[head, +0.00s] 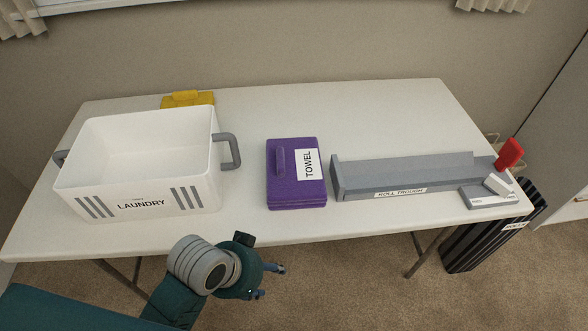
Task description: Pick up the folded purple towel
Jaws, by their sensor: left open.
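The folded purple towel (283,187) lies on the white table near its front edge, at the middle of the head view. It has a raised purple grip on top and a white label reading TOWEL. My left gripper (272,281) is open and empty in front of the table's front edge, below and slightly left of the towel, apart from it. My right gripper is not in view.
A white laundry basket (140,190) with grey handles stands left of the towel. A yellow object (187,98) sits behind it. A grey roll trough (400,180) with a red part (510,153) lies close on the right. The table (300,104) is clear behind the towel.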

